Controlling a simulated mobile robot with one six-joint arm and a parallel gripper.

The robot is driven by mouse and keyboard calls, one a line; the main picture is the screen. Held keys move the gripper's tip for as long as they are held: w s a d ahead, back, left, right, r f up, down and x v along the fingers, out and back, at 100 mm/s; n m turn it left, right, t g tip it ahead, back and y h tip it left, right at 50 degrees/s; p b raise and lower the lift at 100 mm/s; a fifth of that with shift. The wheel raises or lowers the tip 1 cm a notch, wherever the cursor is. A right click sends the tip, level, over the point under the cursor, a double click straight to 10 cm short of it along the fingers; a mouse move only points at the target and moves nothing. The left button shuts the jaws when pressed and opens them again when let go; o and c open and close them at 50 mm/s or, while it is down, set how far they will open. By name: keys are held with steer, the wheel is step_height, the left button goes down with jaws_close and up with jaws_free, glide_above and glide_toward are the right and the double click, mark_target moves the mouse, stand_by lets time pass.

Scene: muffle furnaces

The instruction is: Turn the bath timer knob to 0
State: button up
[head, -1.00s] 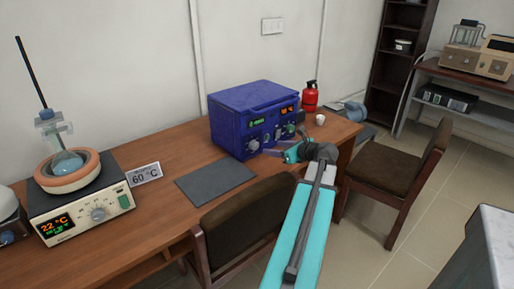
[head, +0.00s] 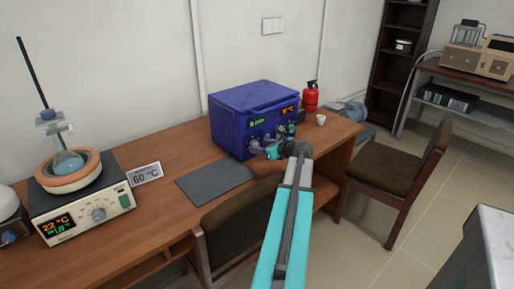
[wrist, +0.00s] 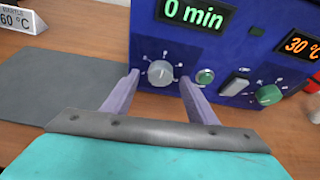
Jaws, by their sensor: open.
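The bath (head: 228,131) is a blue box on the wooden desk. In the wrist view its front (wrist: 225,60) fills the top right. The green timer display (wrist: 195,13) reads 0 min. Below it is the grey timer knob (wrist: 160,73) with white marks around it; its exact pointer angle is hard to tell. My gripper (wrist: 160,79) is open, its two pale fingers on the left and right of this knob. I cannot tell if they touch it. In the head view my gripper (head: 262,151) is at the bath's front and partly covers the knobs.
Right of the timer knob are a green round button (wrist: 205,76), a grey switch (wrist: 235,84) and a green knob (wrist: 269,94) under an orange 30 °C display (wrist: 301,46). A dark mat (head: 215,182) lies before the bath. A chair (head: 240,215) stands close below.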

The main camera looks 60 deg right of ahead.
mark_target(254, 145)
steer(key=shift+x, duration=1.35)
